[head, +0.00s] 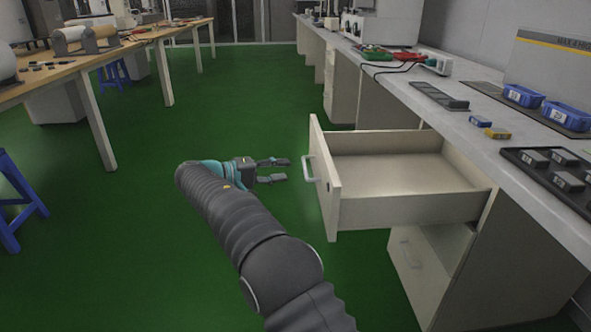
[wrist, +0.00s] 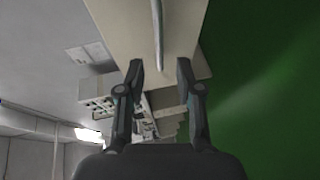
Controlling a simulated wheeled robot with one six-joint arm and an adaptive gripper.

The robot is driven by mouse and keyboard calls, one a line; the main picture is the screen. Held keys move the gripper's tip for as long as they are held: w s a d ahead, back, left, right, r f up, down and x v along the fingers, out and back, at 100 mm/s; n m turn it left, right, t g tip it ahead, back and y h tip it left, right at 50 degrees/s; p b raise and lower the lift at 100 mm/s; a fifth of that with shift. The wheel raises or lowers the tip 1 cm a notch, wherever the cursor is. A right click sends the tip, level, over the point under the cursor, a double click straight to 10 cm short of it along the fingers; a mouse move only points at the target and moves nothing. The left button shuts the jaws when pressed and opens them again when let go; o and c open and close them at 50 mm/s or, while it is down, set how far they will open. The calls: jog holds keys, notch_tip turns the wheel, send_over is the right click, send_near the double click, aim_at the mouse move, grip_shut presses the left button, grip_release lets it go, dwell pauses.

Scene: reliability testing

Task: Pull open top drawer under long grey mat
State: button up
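The top drawer (head: 395,185) under the right-hand bench stands pulled far out, and its empty inside shows. Its pale front panel (head: 326,190) carries a bar handle (head: 308,168). My gripper (head: 288,169) is open and empty, to the left of the handle and apart from it, with its fingers pointing at the drawer front. A long grey mat (head: 440,96) lies on the bench above.
A lower drawer (head: 412,265) below is shut. The bench top holds a black tray (head: 545,170) with small grey blocks, blue bins (head: 524,96) and a red tool (head: 408,56). A wooden table (head: 110,58) and a blue stool (head: 18,200) stand at left. The green floor between is clear.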

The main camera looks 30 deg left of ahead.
jog(key=shift+v, duration=2)
jog(key=shift+d, duration=0.1)
